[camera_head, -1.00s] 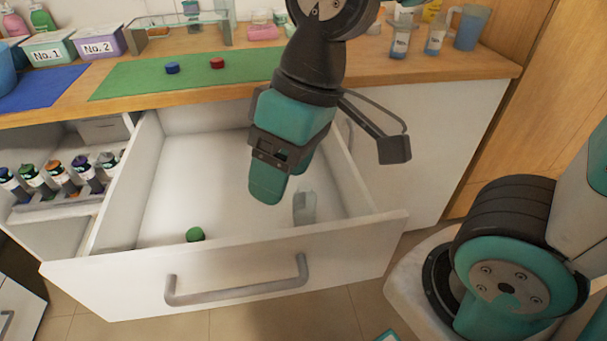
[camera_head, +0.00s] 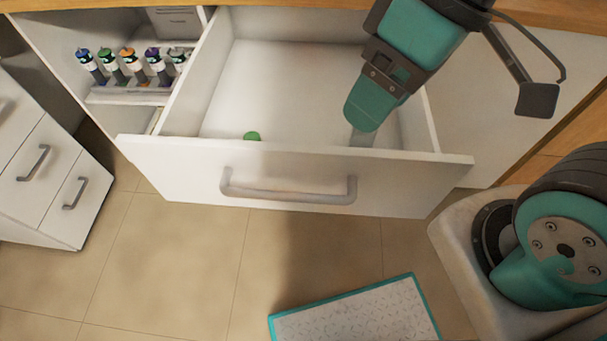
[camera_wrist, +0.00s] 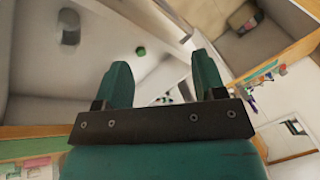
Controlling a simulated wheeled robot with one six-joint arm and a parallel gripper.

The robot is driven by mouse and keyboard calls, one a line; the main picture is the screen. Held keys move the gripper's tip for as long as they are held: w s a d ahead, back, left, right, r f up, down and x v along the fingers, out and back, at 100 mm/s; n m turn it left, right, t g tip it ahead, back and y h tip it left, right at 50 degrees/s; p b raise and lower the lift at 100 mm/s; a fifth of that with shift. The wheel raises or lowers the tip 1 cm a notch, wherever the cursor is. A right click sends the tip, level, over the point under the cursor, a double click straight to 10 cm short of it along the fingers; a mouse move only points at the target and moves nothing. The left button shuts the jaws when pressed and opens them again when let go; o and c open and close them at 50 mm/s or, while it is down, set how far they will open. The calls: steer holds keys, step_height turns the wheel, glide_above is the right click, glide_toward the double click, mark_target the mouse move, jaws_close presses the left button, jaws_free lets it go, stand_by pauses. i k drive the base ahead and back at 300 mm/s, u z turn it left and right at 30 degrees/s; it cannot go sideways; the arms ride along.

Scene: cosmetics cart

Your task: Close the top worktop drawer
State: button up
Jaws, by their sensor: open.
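The top worktop drawer (camera_head: 160,160) is pulled out below the wooden worktop, with its white front and grey bar handle (camera_head: 288,192) facing me. Inside it are a green cap (camera_head: 252,136) near the front and a clear container (camera_head: 362,138) at the right, partly hidden by my gripper. My gripper (camera_head: 362,110) points down over the right part of the open drawer, apart from the handle. In the wrist view my gripper (camera_wrist: 162,85) has its two teal fingers spread with nothing between them. The green cap (camera_wrist: 141,51) and the clear container (camera_wrist: 69,27) also show there.
An open shelf at the left holds several small bottles (camera_head: 130,65) in a rack. A white drawer cabinet (camera_head: 50,170) stands at the lower left. A teal-edged patterned panel (camera_head: 355,312) is on the tiled floor, which is otherwise clear in front of the drawer.

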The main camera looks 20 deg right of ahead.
mark_target(286, 75)
steer(key=u, duration=1)
steer(key=k, duration=0.55)
steer(key=z, duration=0.75)
